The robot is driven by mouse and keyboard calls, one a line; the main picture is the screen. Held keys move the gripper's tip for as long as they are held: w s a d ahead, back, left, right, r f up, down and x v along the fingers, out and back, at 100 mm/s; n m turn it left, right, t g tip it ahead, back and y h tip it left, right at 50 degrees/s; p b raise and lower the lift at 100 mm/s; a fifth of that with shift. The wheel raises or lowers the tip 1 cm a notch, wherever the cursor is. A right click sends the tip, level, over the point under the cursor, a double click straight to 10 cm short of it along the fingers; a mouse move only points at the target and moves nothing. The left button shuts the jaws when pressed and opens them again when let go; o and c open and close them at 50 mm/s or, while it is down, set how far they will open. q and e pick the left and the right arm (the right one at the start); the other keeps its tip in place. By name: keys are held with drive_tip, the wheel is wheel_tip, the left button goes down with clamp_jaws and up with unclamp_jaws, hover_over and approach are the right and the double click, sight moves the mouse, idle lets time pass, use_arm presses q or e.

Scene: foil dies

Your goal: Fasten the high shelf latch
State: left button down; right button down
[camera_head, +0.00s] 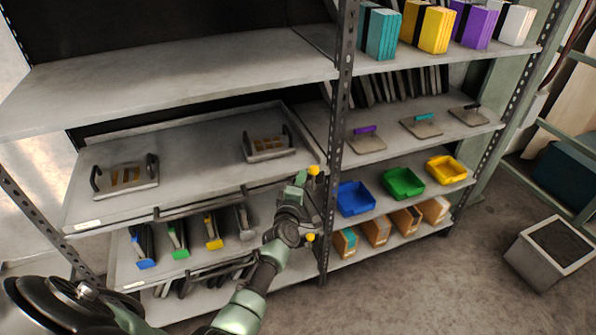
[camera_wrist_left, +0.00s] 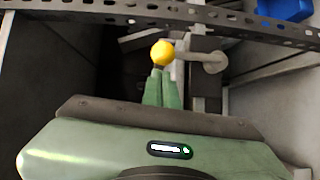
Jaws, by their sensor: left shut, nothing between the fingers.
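The high shelf latch shows as a yellow knob (camera_head: 313,170) beside the perforated upright, at the front right corner of the upper pull-out shelf (camera_head: 200,190). In the left wrist view the yellow knob (camera_wrist_left: 163,52) appears right at my fingertips; I cannot tell whether they touch it. A grey rod with a rounded end (camera_wrist_left: 208,62) is to its right. My left gripper (camera_head: 301,179) is shut and empty, just left of the knob. A second yellow knob (camera_head: 310,237) sits lower, beside the lower shelf. My right gripper is not in view.
Two framed dies with handles (camera_head: 125,177) (camera_head: 268,148) rest on the upper pull-out shelf. Several coloured-handled tools stand below. The perforated upright (camera_head: 340,110) is close to my gripper. Bins, including a blue one (camera_head: 355,198), lie to its right. The floor at right has room around a grey box (camera_head: 550,250).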

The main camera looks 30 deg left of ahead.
use_arm(q)
drive_tip(key=shift+w+d+r, duration=0.35)
drive_tip(key=shift+w+d, duration=0.1)
drive_tip(key=shift+w, duration=0.05)
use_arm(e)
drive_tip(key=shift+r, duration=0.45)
use_arm(q)
drive_tip(key=shift+r, duration=0.2)
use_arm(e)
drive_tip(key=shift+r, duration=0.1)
